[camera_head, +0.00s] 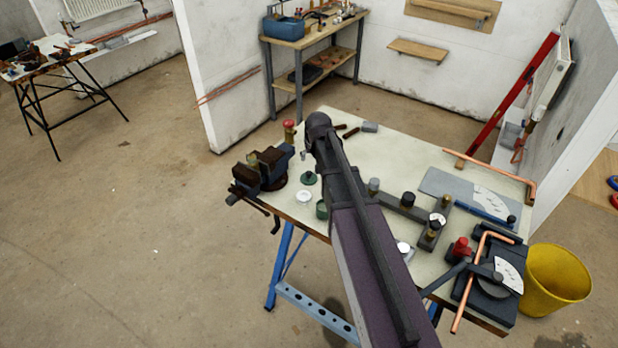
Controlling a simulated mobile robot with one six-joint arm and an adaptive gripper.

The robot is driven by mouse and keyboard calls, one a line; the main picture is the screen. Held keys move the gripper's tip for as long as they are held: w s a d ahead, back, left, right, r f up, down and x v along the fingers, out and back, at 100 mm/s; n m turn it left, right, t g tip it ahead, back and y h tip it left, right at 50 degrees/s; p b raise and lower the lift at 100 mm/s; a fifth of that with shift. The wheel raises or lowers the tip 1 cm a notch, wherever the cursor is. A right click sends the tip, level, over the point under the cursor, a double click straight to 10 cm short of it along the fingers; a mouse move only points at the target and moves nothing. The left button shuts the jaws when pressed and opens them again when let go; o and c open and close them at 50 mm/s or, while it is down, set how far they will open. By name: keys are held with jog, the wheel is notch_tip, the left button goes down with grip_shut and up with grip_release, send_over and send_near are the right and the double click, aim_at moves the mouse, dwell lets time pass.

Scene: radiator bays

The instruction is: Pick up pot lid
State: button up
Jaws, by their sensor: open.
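The pot lid appears to be a small dark green disc with a dark knob (308,178), lying on the workbench just right of the vise. A small green pot (322,209) stands a little nearer, close to the front edge of the bench. A white disc (304,196) lies between them. My arm reaches across the bench from the bottom, passing just right of the lid and pot. I cannot make out my gripper; the arm hides the area behind it. Nothing is seen touching the lid.
A dark vise (262,172) sits at the left edge of the workbench (395,150). A brass and red fitting (289,131) stands behind the lid. Valves, gauges and copper pipe crowd the right half. A yellow bucket (556,278) stands at the right. The floor at left is clear.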

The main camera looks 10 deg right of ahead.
aim_at(309, 172)
jog(key=shift+f, duration=0.1)
jog(key=b+x, duration=0.8)
jog(key=shift+w+f, duration=0.1)
jog(key=shift+f, duration=0.1)
dwell(0.3)
dwell(0.3)
jog(key=shift+b+x, duration=2.4)
jog(key=shift+x, duration=0.2)
jog(key=shift+a, duration=0.1)
grip_shut()
